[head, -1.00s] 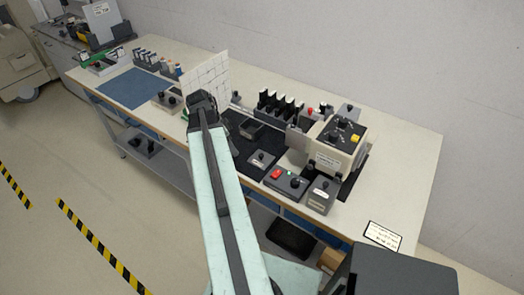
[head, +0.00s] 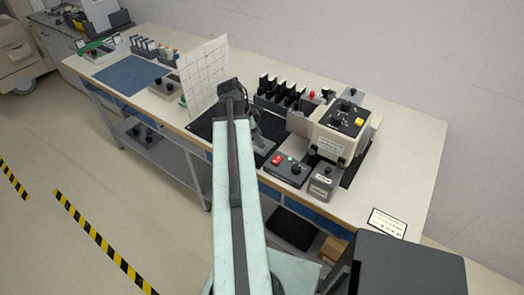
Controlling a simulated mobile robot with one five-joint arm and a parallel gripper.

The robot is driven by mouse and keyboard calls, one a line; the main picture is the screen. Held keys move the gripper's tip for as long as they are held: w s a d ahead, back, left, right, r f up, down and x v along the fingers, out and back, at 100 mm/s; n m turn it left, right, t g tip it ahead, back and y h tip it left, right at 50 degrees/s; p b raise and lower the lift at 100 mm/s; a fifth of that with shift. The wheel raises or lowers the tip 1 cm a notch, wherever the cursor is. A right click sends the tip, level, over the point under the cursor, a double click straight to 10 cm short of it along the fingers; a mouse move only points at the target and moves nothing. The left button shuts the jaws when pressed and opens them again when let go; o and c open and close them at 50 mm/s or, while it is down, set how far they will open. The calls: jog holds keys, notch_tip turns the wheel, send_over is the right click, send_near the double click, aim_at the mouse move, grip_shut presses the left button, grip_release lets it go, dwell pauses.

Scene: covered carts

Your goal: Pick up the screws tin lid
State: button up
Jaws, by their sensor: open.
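I cannot tell for sure which thing is the screws tin lid, as the labels are too small to read. A small grey tin with a black-knobbed lid (head: 323,178) stands at the bench's front edge, right of the red-buttoned box. Another knobbed grey piece (head: 165,86) sits farther left, near the blue mat. My gripper (head: 233,90) is at the end of my pale green arm, over the middle of the bench. It is open, and I see nothing held in it. My arm hides part of the dark mat and what lies behind it.
A white gridded panel (head: 204,75) stands upright just left of my gripper. A rack of black-and-white pieces (head: 280,93), a cream machine (head: 338,130) and a red-buttoned control box (head: 287,169) crowd the right. The blue mat (head: 130,75) is bare.

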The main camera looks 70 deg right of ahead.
jog(key=shift+x, duration=0.75)
jog(key=shift+w+r, duration=0.1)
jog(key=shift+r, duration=0.05)
grip_shut()
notch_tip(320, 180, up, 10)
jog(key=p, duration=1)
jog(key=w+d+r+p, duration=0.2)
jog(key=w+d, duration=0.1)
jog(key=d, duration=0.6)
jog(key=shift+w+d+r, duration=0.25)
jog(key=shift+w+d, duration=0.15)
